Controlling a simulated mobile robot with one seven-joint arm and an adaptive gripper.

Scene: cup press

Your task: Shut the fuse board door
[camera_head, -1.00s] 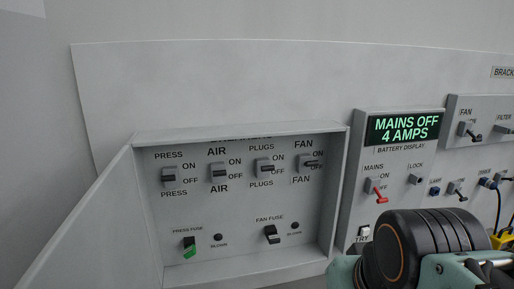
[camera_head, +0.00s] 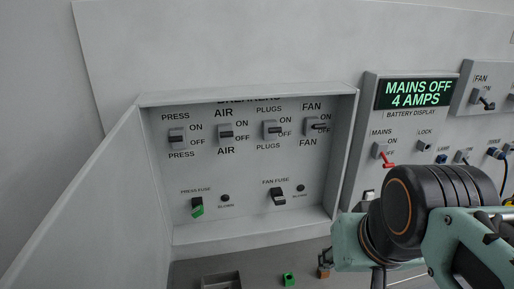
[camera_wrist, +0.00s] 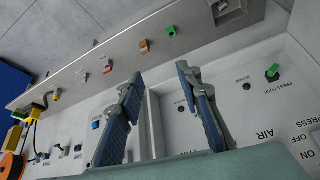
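The fuse board (camera_head: 247,239) is an open grey box with breaker switches and two fuses inside. Its plain grey door (camera_head: 95,215) stands wide open, hinged on the box's left side and swung out toward me. My gripper (camera_wrist: 158,78) shows in the wrist view with two blue fingers apart and nothing between them. It is in front of the panel, near the board's edge on the side away from the door. In the head view my arm is at lower right and the fingers are not clear. The door is not clear in the wrist view.
A display box (camera_head: 418,93) reading "MAINS OFF 4 AMPS" stands right of the board, with a red mains switch (camera_head: 387,160) below. A ledge under the board holds a small open tray (camera_head: 221,280), a green piece (camera_head: 289,279) and a brown piece (camera_head: 324,272).

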